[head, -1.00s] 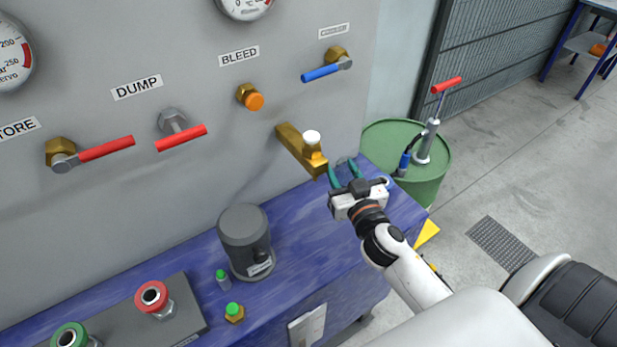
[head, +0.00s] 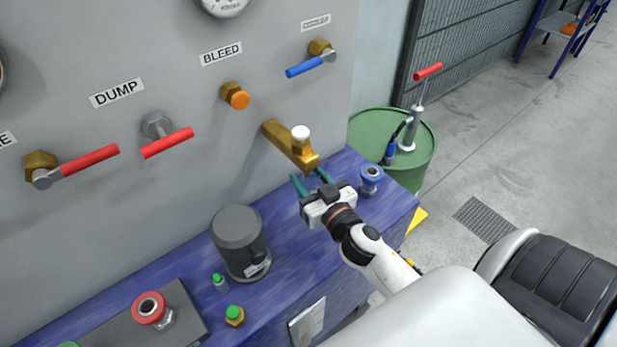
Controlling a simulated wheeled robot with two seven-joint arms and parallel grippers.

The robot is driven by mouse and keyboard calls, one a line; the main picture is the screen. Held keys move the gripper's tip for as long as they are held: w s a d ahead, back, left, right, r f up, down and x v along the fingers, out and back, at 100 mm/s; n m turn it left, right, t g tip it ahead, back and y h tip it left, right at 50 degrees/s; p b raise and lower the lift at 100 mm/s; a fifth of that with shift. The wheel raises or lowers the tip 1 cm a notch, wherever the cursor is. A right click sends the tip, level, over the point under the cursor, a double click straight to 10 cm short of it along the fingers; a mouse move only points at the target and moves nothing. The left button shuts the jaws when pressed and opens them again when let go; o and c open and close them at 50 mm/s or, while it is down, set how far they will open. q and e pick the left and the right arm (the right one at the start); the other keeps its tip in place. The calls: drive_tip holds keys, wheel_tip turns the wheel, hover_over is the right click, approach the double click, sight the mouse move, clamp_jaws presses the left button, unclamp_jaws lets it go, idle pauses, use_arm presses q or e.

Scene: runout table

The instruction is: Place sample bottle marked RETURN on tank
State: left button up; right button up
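My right gripper (head: 311,183) is open, with its two teal fingers spread just below the tip of the brass tap (head: 292,148), which has a white cap. I see nothing between the fingers. A small bottle with a green cap (head: 219,284) stands on the blue bench (head: 190,262). Beside it is a brass piece with a green top (head: 235,317). No RETURN marking is readable on either. A dark grey cylinder (head: 240,240) with a small white label stands behind them. A green drum (head: 425,160) stands beyond the bench. My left gripper is out of view.
A blue-ringed fitting (head: 371,180) stands at the bench's right end, close to my gripper. A red-ringed fitting (head: 150,309) sits on a dark block at the lower left. The grey panel (head: 150,220) carries valves with red and blue levers. A hand pump (head: 411,130) stands on the drum.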

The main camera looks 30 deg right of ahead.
drive_tip(key=shift+y, duration=0.3)
drive_tip(key=f+b, duration=0.1)
drive_tip(key=a+f+b, duration=0.1)
drive_tip(key=f+b, duration=0.1)
drive_tip(key=a+f+b, duration=0.1)
drive_tip(key=f+b, duration=0.1)
drive_tip(key=shift+a+f, duration=0.1)
drive_tip(key=shift+a, duration=0.15)
clamp_jaws()
drive_tip(key=shift+d+f+b, duration=0.35)
drive_tip(key=shift+f+b, duration=0.15)
drive_tip(key=shift+f, duration=0.15)
drive_tip(key=shift+f+b, duration=1)
drive_tip(key=o, duration=1.4)
unclamp_jaws()
